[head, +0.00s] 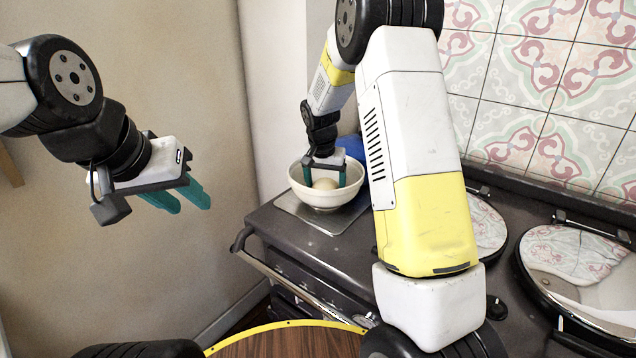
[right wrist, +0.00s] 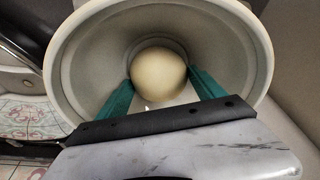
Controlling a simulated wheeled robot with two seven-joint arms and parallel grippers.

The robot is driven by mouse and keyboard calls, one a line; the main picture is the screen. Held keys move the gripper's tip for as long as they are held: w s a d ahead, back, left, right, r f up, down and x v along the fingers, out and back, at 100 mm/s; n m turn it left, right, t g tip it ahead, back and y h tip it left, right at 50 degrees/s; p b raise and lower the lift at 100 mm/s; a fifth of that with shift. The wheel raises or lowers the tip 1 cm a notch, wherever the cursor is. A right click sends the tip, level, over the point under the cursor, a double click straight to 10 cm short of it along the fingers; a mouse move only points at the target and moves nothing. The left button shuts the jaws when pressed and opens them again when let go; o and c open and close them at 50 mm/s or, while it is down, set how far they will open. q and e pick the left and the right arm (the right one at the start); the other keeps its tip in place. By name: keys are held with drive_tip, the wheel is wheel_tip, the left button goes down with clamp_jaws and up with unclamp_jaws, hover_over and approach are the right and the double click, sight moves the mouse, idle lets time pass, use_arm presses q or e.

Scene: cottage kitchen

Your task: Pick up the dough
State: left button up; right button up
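The dough (head: 325,184) is a pale round ball inside a cream bowl (head: 327,201) on the worktop. It also shows in the right wrist view (right wrist: 158,74), at the bottom of the bowl (right wrist: 254,50). My right gripper (head: 325,181) points down into the bowl, with one teal finger on each side of the dough. In the right wrist view the fingertips (right wrist: 161,76) lie close to the dough's sides; I cannot tell whether they touch it. My left gripper (head: 188,206) is open and empty, in the air at the left, well away from the bowl.
The bowl stands on a grey plate (head: 290,203) on the dark stove top. A blue object (head: 352,147) is behind the bowl. Round shiny stove lids (head: 580,255) are at the right. My right arm covers the middle of the head view. A tiled wall stands behind.

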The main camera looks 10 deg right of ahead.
sight(325, 180)
drive_tip(key=c, duration=1)
wheel_tip(325, 180, up, 10)
drive_tip(key=shift+r, duration=0.1)
drive_tip(key=shift+r, duration=1.95)
drive_tip(key=shift+r, duration=0.15)
drive_tip(key=shift+r, duration=0.3)
